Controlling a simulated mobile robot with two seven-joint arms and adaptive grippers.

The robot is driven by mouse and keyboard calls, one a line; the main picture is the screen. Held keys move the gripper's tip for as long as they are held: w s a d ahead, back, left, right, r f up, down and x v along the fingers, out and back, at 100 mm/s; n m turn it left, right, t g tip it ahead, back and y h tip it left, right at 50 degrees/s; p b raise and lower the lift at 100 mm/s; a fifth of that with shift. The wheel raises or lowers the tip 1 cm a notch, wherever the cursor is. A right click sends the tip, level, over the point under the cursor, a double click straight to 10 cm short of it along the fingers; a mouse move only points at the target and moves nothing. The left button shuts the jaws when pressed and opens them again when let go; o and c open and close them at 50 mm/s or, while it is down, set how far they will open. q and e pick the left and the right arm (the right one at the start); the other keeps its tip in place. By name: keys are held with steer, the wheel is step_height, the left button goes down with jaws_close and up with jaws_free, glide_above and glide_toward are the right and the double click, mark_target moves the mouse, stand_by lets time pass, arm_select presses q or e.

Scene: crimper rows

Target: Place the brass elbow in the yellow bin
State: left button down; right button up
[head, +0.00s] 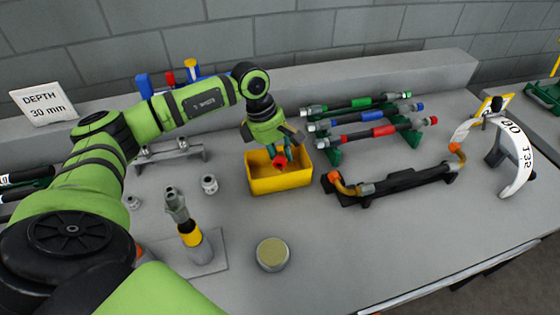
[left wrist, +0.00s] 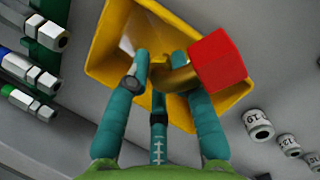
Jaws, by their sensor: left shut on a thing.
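The yellow bin (head: 262,184) stands on the grey bench in the middle of the head view. My left gripper (head: 277,155) points down at its opening. In the left wrist view its teal fingers (left wrist: 166,80) are shut on the brass elbow (left wrist: 178,77), which has a red block-shaped end (left wrist: 218,60). The red end shows in the head view (head: 280,161) between the fingers, within the bin's outline. The yellow bin walls (left wrist: 102,55) surround the elbow in the wrist view. I cannot tell whether the elbow touches the bin. My right gripper is not in view.
Hoses with green, blue and red sleeves (head: 384,131) lie on a rack right of the bin. A black fixture (head: 405,183) holds a curved-end hose. An upright tool (head: 188,225), a round tin (head: 272,254) and small fittings (head: 209,184) stand in front and left.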

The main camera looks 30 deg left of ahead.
arm_select(q)
step_height(320, 180, down, 2)
steer(key=shift+f, duration=0.55)
steer(key=c, duration=1.1)
jaws_free()
steer(key=shift+o, duration=0.2)
steer(key=b+v, duration=0.2)
steer(key=v, duration=1)
steer(key=shift+r, duration=0.2)
